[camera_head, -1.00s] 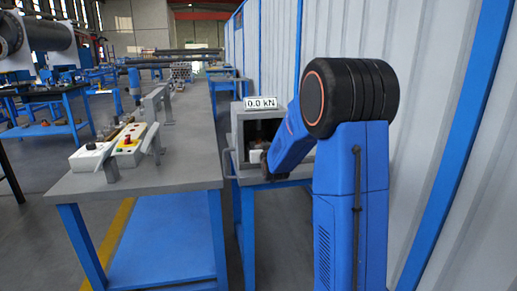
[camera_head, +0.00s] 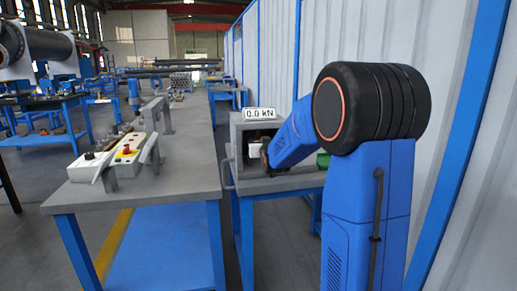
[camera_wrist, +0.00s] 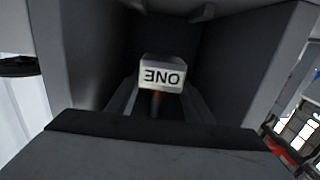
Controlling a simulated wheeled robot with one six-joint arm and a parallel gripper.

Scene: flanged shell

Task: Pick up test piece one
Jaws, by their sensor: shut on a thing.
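Test piece one shows in the wrist view as a pale block (camera_wrist: 161,74) marked ONE, upside down in the picture, with a reddish-brown part below it. It is inside the dark opening of a grey box. In the head view a small white patch (camera_head: 256,149), likely the same block, shows in that opening beside the end of my arm. My gripper (camera_head: 265,157) is at the mouth of the box, shut on the piece. Its fingertips are too small and dark to make out, and the lower part of the piece is hidden.
The grey box (camera_head: 237,134) carries a 0.0 kN display (camera_head: 260,114) and stands on a blue-legged bench. A grey table (camera_head: 180,184) to the left holds a control box with a red button (camera_head: 126,152). A corrugated wall (camera_head: 470,200) is close on the right.

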